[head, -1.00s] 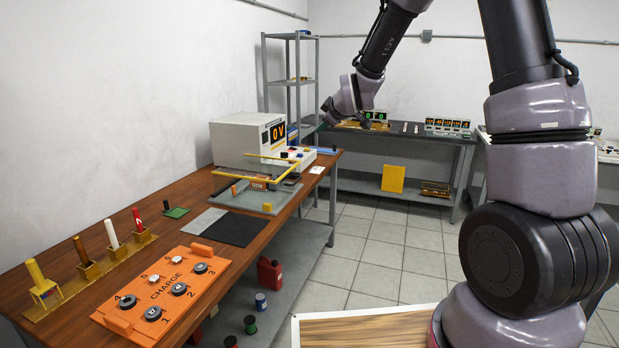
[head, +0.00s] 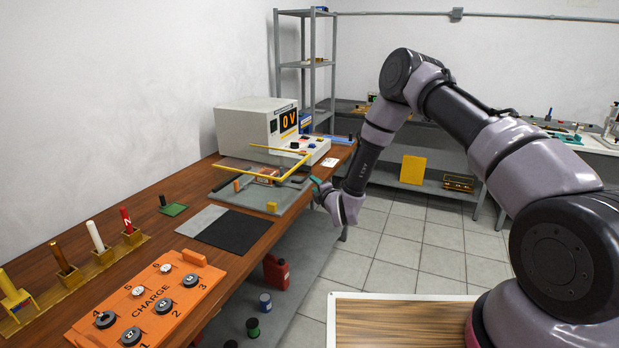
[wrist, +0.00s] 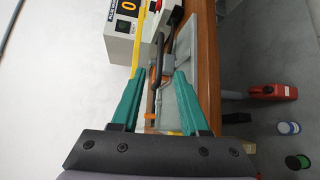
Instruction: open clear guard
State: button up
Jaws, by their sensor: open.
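The clear guard (head: 282,160) is a see-through panel with yellow edging. It sits over a fixture on a grey base plate (head: 240,197) on the wooden bench, in front of the power supply. Its yellow edge (wrist: 138,45) also shows in the wrist view, along the left finger. My gripper (head: 317,186) is at the bench's right edge, just right of the guard. In the wrist view my gripper (wrist: 157,80) has its teal fingers apart, with nothing clearly held. Dark parts of the fixture show beyond and between the fingers. I cannot tell whether a finger touches the guard.
The power supply (head: 258,128) reads 0 V behind the guard. An orange CHARGE board (head: 150,300) and a rack of coloured rods (head: 95,258) are on the near bench. A black mat (head: 235,230) lies between. A red can (head: 276,271) stands on the lower shelf.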

aim_at(306, 178)
jog(key=x, duration=0.9)
jog(key=shift+w+a, duration=0.2)
jog(key=shift+w, duration=0.1)
grip_shut()
jog(key=shift+f, duration=0.1)
dwell(0.9)
